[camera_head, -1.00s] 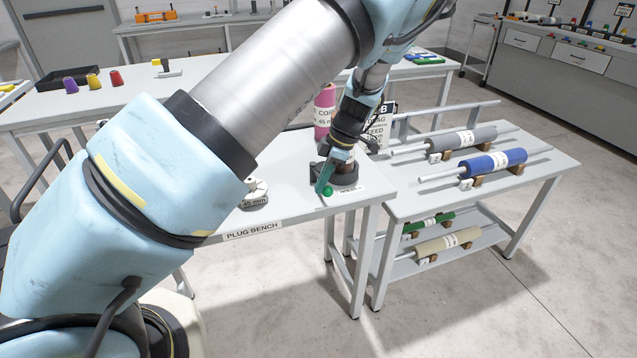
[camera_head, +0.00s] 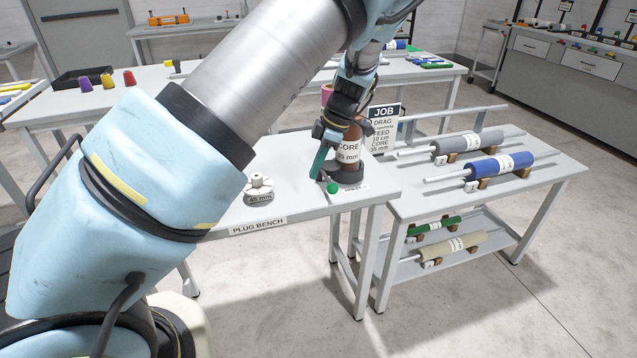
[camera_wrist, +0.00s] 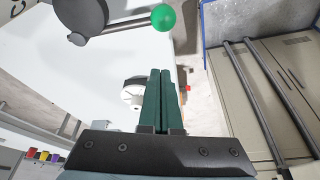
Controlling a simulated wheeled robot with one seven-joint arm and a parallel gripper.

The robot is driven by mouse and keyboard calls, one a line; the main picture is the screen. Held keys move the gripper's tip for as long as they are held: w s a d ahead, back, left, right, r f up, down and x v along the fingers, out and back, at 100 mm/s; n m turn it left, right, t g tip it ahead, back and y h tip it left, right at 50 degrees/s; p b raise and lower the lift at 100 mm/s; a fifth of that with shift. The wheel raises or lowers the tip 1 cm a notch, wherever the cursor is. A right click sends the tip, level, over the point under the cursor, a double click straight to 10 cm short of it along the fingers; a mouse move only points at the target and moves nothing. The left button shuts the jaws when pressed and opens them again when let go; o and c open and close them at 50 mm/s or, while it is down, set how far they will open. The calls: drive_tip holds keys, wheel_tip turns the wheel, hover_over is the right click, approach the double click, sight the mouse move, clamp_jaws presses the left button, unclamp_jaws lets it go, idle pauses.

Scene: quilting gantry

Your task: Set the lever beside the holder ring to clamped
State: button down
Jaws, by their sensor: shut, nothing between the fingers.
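The holder ring (camera_head: 352,176) is a dark grey round base at the bench's right end, with a brown labelled core (camera_head: 349,150) standing in it. The lever beside it ends in a green ball (camera_head: 332,188) on the ring's near left side. In the wrist view the ring (camera_wrist: 78,14) is at top left, and the lever's thin rod runs right to the green ball (camera_wrist: 163,17). My gripper (camera_head: 316,175) has green fingers, shut and empty, just left of the ball. In the wrist view its fingertips (camera_wrist: 160,72) are below and apart from the ball. No clamped marking is readable.
A white 45 mm plug (camera_head: 259,190) stands left on the plug bench (camera_head: 290,190). A JOB sign (camera_head: 384,112) stands behind the core. A rack with rolls (camera_head: 483,165) is to the right. Bare bench lies between plug and ring.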

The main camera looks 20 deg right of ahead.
drive_tip(key=b+v, duration=0.1)
drive_tip(key=v, duration=0.5)
drive_tip(key=shift+r, duration=0.3)
drive_tip(key=shift+d, duration=0.1)
drive_tip(key=w+a+m+g+h, duration=0.25)
drive_tip(key=a+m, duration=0.35)
drive_tip(key=a, duration=1.5)
drive_tip(key=s+a+r+m+t+h, duration=0.1)
drive_tip(key=s+a+r+m+t, duration=0.1)
drive_tip(key=s+a+m, duration=0.6)
drive_tip(key=s+a, duration=0.2)
drive_tip(key=a, duration=0.4)
drive_tip(key=shift+s+a+m+t, duration=0.25)
drive_tip(key=shift+a+m+t, duration=0.1)
drive_tip(key=shift+a+m, duration=0.05)
